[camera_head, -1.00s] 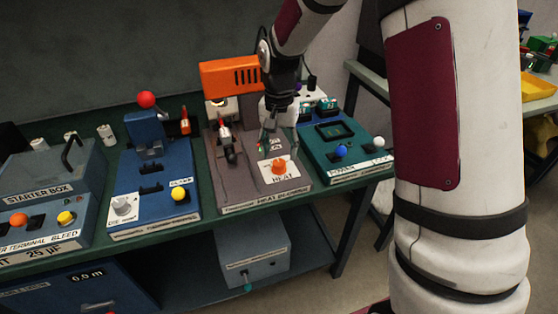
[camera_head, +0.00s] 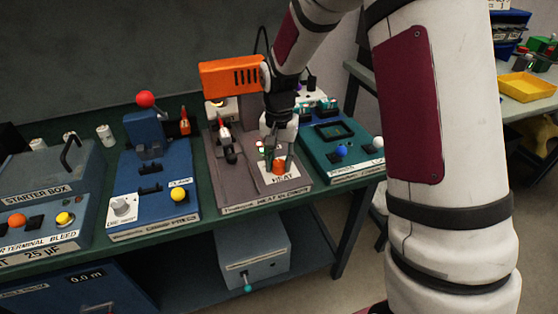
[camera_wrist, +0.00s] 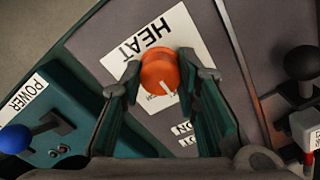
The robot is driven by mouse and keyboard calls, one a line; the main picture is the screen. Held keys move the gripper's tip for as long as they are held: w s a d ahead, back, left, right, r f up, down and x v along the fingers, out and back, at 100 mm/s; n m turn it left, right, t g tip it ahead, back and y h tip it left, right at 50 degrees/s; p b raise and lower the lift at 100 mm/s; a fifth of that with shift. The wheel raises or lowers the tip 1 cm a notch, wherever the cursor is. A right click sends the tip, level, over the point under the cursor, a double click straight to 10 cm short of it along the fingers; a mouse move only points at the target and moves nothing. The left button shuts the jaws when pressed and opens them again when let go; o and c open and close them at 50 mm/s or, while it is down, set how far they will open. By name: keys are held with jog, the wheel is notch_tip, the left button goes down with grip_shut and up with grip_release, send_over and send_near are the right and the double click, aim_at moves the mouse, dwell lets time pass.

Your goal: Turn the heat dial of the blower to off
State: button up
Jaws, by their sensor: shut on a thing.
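The blower (camera_head: 232,75) is the orange-topped unit on a grey base at the middle of the bench in the head view. Its orange heat dial (camera_head: 279,166) sits on a white plate marked HEAT (camera_head: 284,180) near the base's front. My gripper (camera_head: 278,158) points down over the dial. In the wrist view my gripper's fingertips (camera_wrist: 167,78) are on either side of the orange dial (camera_wrist: 160,70) and shut on it. A white pointer line shows on the dial, directed toward the lower right of that view. Some plate lettering is hidden by the dial and fingers.
A teal unit (camera_head: 330,160) with blue and white knobs stands close on the right. A blue unit (camera_head: 165,165) with a red ball lever stands on the left. A black knob (camera_wrist: 301,62) and red-tipped lever (camera_wrist: 309,127) rise beside the gripper.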

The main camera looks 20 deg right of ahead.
aim_at(279, 162)
jog(key=shift+n, duration=0.3)
jog(key=n+p, duration=0.1)
jog(key=n, duration=0.3)
jog(key=shift+r, duration=0.1)
jog(key=shift+n+p, duration=0.7)
jog(key=shift+n, duration=1.5)
jog(key=o, duration=1.2)
notch_tip(279, 162, up, 12)
jog(key=shift+f, duration=0.1)
